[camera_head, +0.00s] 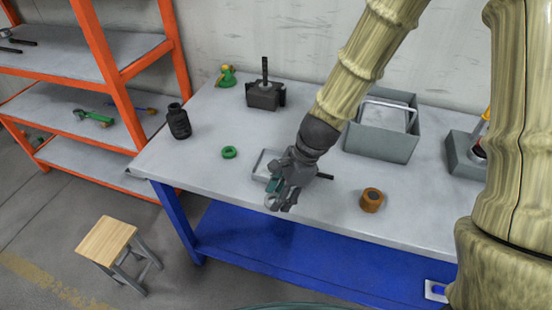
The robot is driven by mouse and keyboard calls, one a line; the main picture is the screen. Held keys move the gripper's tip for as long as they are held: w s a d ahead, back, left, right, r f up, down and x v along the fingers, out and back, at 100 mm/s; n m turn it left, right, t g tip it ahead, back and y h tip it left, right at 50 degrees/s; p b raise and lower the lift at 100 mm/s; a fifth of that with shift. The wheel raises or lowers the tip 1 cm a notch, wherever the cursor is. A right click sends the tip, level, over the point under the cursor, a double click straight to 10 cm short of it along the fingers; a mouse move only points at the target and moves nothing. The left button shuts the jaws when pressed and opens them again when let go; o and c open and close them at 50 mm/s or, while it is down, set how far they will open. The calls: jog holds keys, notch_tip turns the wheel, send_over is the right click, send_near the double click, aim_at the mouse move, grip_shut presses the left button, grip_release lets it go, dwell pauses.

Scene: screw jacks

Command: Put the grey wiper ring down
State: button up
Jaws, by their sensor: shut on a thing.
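My gripper (276,200) is at the front edge of the grey workbench (190,155), pointing down and toward the front. It is shut on the grey wiper ring (270,203), a small pale loop showing at the fingertips. The ring appears over or just past the bench's front edge; its height above the top cannot be told. My fingers hide part of the ring.
Behind my gripper lies a flat grey plate (262,164), partly hidden. A green ring (229,152) lies left and a brown ring (371,201) right. A black bottle (178,122), dark vise-like block (264,95) and grey bin (382,144) stand farther back. Left front bench top is clear.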

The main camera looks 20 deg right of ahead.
jog(key=w+d+p, duration=0.1)
jog(key=w+d, duration=0.1)
jog(key=w, duration=0.2)
jog(key=w+d+p, duration=0.2)
jog(key=w, duration=0.3)
jog(key=w+d+f+p, duration=0.1)
jog(key=w+d, duration=0.1)
jog(key=w, duration=0.3)
jog(key=shift+w+d+p, duration=0.25)
jog(key=shift+d+p, duration=0.1)
jog(key=shift+p, duration=0.05)
jog(key=shift+f+p, duration=0.65)
jog(key=shift+f, duration=1.25)
jog(key=shift+s+f, duration=0.25)
jog(key=shift+f, duration=0.15)
jog(key=shift+f, duration=0.1)
jog(key=o, duration=0.6)
jog(key=shift+s+a+f, duration=0.1)
jog(key=shift+s+f, duration=0.05)
jog(key=shift+c, duration=0.2)
jog(key=shift+f, duration=0.1)
